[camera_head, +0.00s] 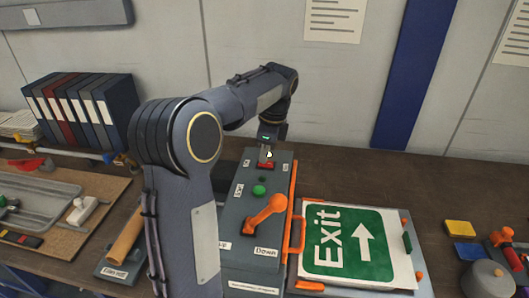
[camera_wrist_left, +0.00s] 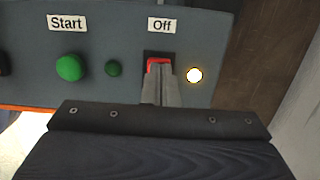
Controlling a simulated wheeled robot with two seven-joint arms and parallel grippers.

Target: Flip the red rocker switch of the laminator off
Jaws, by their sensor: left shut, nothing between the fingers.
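The laminator (camera_head: 258,222) is a grey box with an orange lever, standing on the bench in the head view. Its red rocker switch (camera_wrist_left: 158,66) sits in a dark frame under the "Off" label in the left wrist view. The switch also shows as a red patch in the head view (camera_head: 265,166). My left gripper (camera_wrist_left: 160,84) is shut and empty, with its fingertips at the switch, covering its lower part. Whether they touch it I cannot tell. The left gripper is also at the far end of the panel in the head view (camera_head: 267,155). My right gripper is not in view.
A green start button (camera_wrist_left: 70,67) and a lit lamp (camera_wrist_left: 194,75) flank the switch. The orange lever (camera_head: 264,213) stands up nearer the front. An Exit sign (camera_head: 352,247) lies to the right. Binders (camera_head: 85,108) stand back left. Bare bench lies behind the sign.

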